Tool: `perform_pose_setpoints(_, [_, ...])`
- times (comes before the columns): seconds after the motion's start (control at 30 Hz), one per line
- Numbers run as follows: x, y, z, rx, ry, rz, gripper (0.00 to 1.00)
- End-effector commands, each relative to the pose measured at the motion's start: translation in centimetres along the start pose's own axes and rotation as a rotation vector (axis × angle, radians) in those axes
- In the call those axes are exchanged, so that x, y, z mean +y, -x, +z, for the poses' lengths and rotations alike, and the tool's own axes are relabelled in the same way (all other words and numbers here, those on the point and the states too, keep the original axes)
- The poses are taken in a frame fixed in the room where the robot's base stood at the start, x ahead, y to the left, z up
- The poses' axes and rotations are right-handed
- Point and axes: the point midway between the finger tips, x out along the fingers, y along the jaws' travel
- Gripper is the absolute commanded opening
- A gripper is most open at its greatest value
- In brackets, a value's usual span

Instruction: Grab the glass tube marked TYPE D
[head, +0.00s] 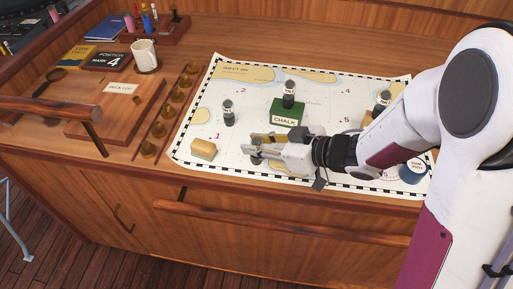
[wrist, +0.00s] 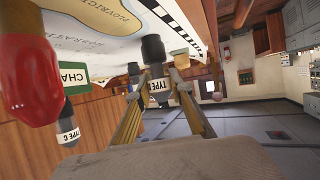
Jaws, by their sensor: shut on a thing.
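My gripper (head: 262,152) is low over the near part of the chart and shut on a glass tube with a dark cap. In the wrist view the tube (wrist: 155,72) sits between the two fingers (wrist: 158,95). Its white label reads TYPE, but the last letter is hard to read. In the head view it is mostly hidden by the gripper. Another tube (wrist: 69,133), labelled TYPE C, shows at the left of the wrist view. In the head view other dark-capped tubes stand on the chart (head: 229,113), on the green CHALK block (head: 289,94) and at the right (head: 382,102).
The chart (head: 325,95) covers the worktop's middle. A yellowish block (head: 203,149) lies left of my gripper, and a blue round thing (head: 412,171) sits at the right. A mug (head: 145,55), books and a wooden board (head: 117,103) are at the left. A red object (wrist: 32,80) is close to the wrist camera.

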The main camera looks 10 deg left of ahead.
Motion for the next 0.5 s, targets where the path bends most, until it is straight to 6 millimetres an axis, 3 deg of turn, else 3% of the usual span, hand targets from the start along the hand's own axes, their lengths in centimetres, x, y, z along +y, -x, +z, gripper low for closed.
perform_pose_setpoints(0.5, [0.0,0.8,-1.7,0.002,0.003,0.001,0.01])
